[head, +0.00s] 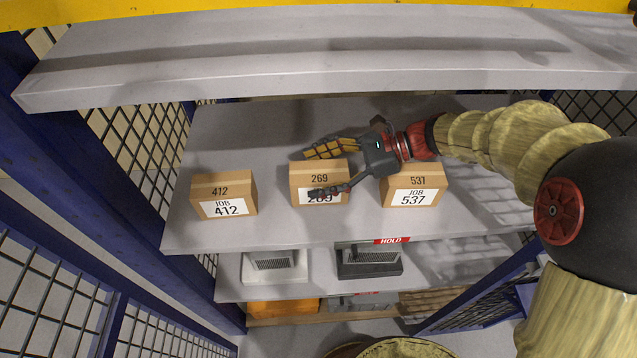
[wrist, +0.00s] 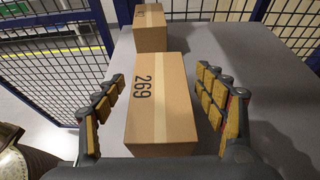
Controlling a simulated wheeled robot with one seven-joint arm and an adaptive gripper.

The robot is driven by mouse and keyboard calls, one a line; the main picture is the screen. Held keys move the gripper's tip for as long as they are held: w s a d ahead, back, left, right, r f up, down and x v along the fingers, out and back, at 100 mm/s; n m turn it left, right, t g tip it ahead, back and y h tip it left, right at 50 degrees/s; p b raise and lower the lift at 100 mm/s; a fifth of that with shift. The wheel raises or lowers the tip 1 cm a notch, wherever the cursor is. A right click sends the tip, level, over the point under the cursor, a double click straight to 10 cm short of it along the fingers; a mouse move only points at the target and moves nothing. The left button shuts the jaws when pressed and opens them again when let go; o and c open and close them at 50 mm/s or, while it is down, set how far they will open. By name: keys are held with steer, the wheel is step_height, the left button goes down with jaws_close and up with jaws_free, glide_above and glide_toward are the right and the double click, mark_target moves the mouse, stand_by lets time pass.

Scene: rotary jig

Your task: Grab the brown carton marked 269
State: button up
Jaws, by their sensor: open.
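The brown carton marked 269 (head: 319,172) stands on the shelf in the middle of a row of three cartons. Its white front label is partly hidden by a finger of my gripper. My gripper (head: 322,170) comes in from the right, with one finger behind the carton and one in front of it. In the wrist view the carton marked 269 (wrist: 162,105) lies between the two spread fingers of my gripper (wrist: 166,95), with a visible gap on each side. The gripper is open and holds nothing.
The carton marked 412 (head: 224,194) stands to the left, also seen beyond in the wrist view (wrist: 150,30). The carton marked 537 (head: 414,186) stands close on the right, beneath my wrist. An upper shelf board (head: 300,60) hangs above; blue posts and mesh flank the shelf.

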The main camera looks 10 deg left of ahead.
mark_target(302, 177)
steer(key=shift+b+x, duration=0.45)
steer(key=shift+x, duration=1.45)
steer(key=shift+c, duration=1)
steer(key=c, duration=1.5)
steer(key=shift+o, duration=0.2)
